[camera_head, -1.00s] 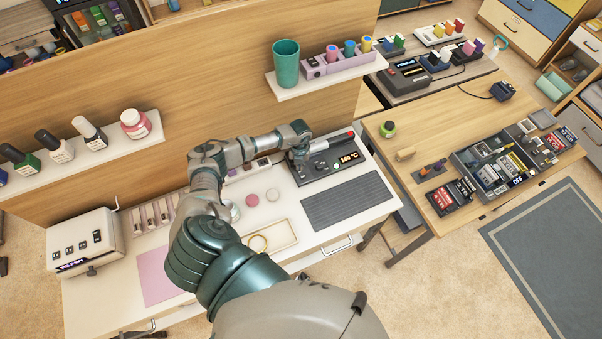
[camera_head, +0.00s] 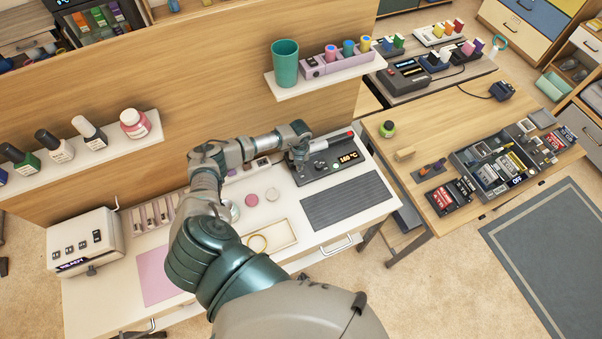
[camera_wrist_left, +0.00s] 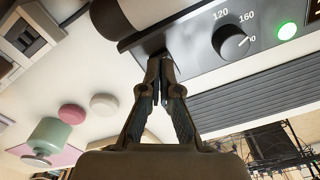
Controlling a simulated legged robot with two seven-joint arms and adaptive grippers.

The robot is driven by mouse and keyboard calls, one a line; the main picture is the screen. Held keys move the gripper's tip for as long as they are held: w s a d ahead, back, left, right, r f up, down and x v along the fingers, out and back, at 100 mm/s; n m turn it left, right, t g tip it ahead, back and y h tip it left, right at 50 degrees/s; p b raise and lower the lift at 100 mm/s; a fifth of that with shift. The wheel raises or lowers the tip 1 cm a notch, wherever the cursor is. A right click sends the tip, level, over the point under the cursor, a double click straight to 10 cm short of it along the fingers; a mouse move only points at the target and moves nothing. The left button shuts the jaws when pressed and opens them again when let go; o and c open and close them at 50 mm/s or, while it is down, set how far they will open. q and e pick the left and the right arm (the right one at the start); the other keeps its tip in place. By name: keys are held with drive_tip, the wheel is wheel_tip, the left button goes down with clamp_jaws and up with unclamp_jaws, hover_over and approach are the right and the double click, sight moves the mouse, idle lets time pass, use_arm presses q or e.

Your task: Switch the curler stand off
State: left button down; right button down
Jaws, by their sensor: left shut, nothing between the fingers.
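The curler stand (camera_head: 322,172) is a dark box at the back right of the white desk. Its display (camera_head: 348,157) is lit orange with a temperature reading. In the left wrist view its front panel shows a round dial (camera_wrist_left: 233,42) with temperature marks and a lit green light (camera_wrist_left: 287,31). My left gripper (camera_head: 297,168) is at the stand's left end, shut and empty. In the left wrist view its fingertips (camera_wrist_left: 163,66) are close against the panel, left of the dial. They hide the panel behind them; contact is unclear.
A ribbed dark mat (camera_head: 347,200) lies in front of the stand. A white box with switches (camera_head: 85,242) stands at the far left. A shelf (camera_head: 300,88) with a green cup hangs above.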

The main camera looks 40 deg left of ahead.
use_arm(q)
drive_tip(key=shift+d+f, duration=0.15)
drive_tip(key=shift+f, duration=0.05)
drive_tip(key=shift+f+b, duration=0.4)
drive_tip(key=shift+b, duration=0.05)
drive_tip(key=shift+f+b, duration=0.3)
drive_tip(key=shift+f, duration=0.15)
idle(0.3)
drive_tip(key=shift+r, duration=0.1)
wheel_tip(320, 180, up, 7)
drive_tip(key=p, duration=0.6)
idle(0.4)
